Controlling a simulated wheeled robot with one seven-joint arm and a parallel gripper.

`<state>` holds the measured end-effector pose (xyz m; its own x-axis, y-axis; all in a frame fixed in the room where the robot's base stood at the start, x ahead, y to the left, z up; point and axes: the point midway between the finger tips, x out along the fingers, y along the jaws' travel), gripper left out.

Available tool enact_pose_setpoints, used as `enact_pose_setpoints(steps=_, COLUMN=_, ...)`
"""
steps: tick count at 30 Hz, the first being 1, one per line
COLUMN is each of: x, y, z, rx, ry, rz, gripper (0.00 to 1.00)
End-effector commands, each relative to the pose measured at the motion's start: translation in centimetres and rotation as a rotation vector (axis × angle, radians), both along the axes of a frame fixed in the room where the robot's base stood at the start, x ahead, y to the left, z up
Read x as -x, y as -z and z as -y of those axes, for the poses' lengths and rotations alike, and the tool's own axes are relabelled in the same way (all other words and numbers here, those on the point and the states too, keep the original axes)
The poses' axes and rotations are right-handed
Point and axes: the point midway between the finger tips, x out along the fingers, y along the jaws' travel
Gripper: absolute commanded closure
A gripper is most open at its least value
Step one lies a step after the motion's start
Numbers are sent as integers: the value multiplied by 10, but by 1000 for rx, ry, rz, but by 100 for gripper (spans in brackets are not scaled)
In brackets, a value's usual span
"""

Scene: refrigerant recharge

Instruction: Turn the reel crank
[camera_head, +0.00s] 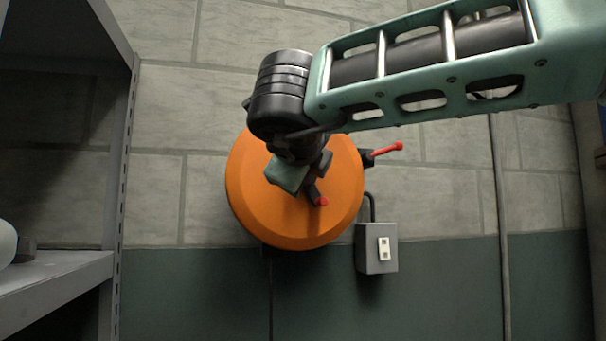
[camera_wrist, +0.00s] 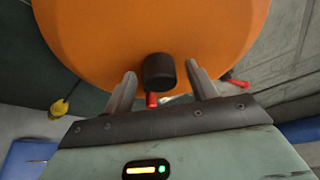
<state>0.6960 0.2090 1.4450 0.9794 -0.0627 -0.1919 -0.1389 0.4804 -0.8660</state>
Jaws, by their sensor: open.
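The orange reel (camera_head: 245,200) is mounted on the wall, and its face fills the top of the wrist view (camera_wrist: 90,40). A dark crank part with a red end (camera_head: 322,201) shows at the reel's middle, just below my gripper (camera_head: 305,178). In the wrist view a dark round crank knob (camera_wrist: 159,72) stands out from the reel, with a red piece below it. My gripper (camera_wrist: 161,72) is open, with one finger on each side of the knob. I cannot tell whether either finger touches it. My wrist hides part of the reel in the head view.
A red-handled lever (camera_head: 387,150) sticks out at the reel's right. A grey switch box (camera_head: 377,250) is on the wall below right, with a vertical pipe (camera_head: 500,200) farther right. Metal shelving (camera_head: 118,170) stands at the left. A yellow item (camera_wrist: 59,107) shows in the wrist view.

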Motion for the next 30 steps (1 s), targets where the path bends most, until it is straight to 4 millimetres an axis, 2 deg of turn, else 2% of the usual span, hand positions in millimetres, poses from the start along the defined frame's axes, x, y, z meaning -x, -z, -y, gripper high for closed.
enact_pose_setpoints(steps=4, x=11, y=-2, z=-1, rx=-1, ry=-1, rz=1, gripper=43)
enact_pose_setpoints(steps=7, x=28, y=-5, z=-2, rx=-1, ry=-2, rz=2, gripper=43)
enact_pose_setpoints(steps=22, x=138, y=-27, z=-10, rx=-1, ry=-4, rz=1, gripper=43)
enact_pose_setpoints(steps=30, x=166, y=-33, z=-12, rx=0, ry=-1, rz=0, gripper=43)
